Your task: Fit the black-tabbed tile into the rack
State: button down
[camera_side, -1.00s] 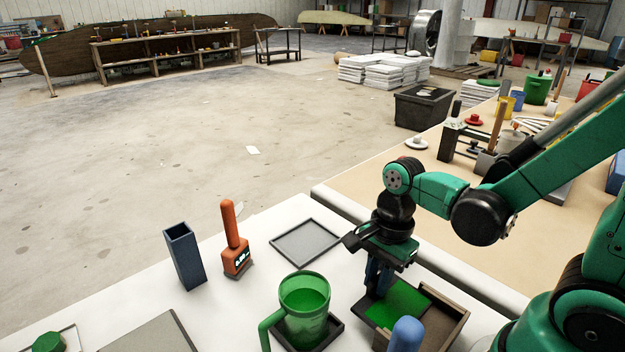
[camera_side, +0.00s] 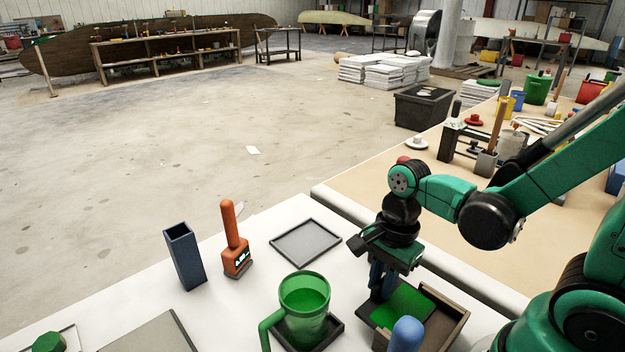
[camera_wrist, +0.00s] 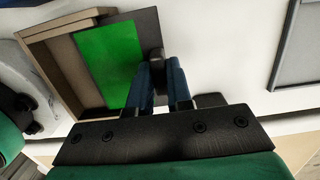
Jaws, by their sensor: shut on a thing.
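The green tile (camera_side: 404,304) lies roughly flat over the dark floor of the brown-walled rack (camera_side: 448,326), at the lower right of the side view. In the wrist view the tile (camera_wrist: 108,66) is beside the rack's brown wall (camera_wrist: 62,78), with a strip of dark floor showing past its far end. My gripper (camera_side: 379,288) points down at the tile's left side. In the wrist view its blue fingers (camera_wrist: 160,66) are shut on the tile's black tab (camera_wrist: 156,57). Whether the tile is fully down on the rack floor cannot be told.
A blue rounded post (camera_side: 406,335) hides the rack's front. A green mug (camera_side: 303,300) stands on a dark tray just left. A grey tray (camera_side: 307,242), an orange-handled tool (camera_side: 233,245) and a blue-grey square holder (camera_side: 184,258) stand farther left. White table between them is clear.

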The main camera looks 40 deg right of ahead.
aim_at(398, 308)
jog(key=shift+s, duration=1.8)
dwell(2.5)
jog(key=c, duration=0.7)
grip_release()
jog(key=shift+r, duration=0.15)
jog(key=shift+d+r, duration=0.2)
jog(key=shift+r, duration=1.1)
jog(key=shift+d+r, duration=0.15)
jog(key=shift+r, duration=1.15)
